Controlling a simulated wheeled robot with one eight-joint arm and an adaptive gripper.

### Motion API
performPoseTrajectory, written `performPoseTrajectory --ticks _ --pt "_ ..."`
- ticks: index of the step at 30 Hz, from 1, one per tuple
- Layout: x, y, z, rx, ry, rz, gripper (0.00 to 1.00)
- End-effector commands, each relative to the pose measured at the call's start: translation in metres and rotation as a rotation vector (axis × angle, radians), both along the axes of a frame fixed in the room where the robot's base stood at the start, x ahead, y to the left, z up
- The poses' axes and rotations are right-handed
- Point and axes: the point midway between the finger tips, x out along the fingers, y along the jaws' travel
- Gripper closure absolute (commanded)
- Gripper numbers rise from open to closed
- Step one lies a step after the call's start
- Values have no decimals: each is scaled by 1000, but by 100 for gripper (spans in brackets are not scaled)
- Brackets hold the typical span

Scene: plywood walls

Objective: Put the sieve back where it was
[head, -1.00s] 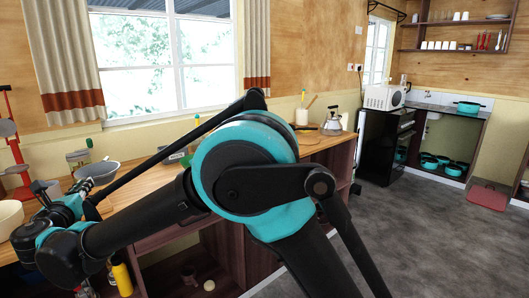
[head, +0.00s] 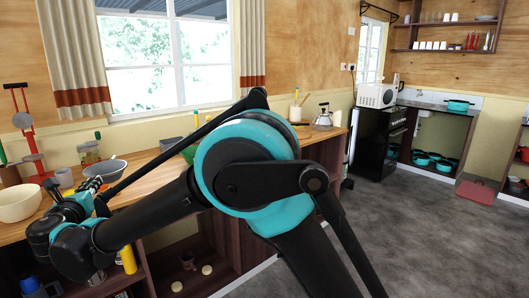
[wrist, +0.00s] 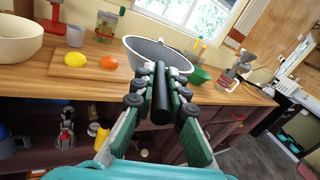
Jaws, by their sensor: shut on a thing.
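The sieve, a grey mesh bowl (wrist: 158,52) with a black handle (wrist: 161,100), is in front of my gripper in the wrist view. My gripper (wrist: 160,88) is shut on the handle, its fingers on either side. The sieve bowl (head: 108,171) also shows in the head view, at or just above the wooden counter (head: 150,172). I cannot tell whether it touches the counter. My gripper (head: 95,188) is small and partly hidden by my arm there.
A cutting board (wrist: 62,72) with a lemon (wrist: 75,60) and an orange (wrist: 108,62) lies left of the sieve. A cream bowl (wrist: 16,42), grey cup (wrist: 74,36) and jar (wrist: 105,25) stand nearby. A green bowl (wrist: 201,75) is close on the right.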

Motion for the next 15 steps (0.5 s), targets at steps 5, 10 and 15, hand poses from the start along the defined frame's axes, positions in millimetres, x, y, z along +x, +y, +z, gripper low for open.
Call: performPoseTrajectory --ticks 5,10,15 --pt "31 -12 -7 0 -1 -13 100" --pt "69 -29 -16 0 -1 -28 100" --pt "124 -60 -29 0 0 -52 100"
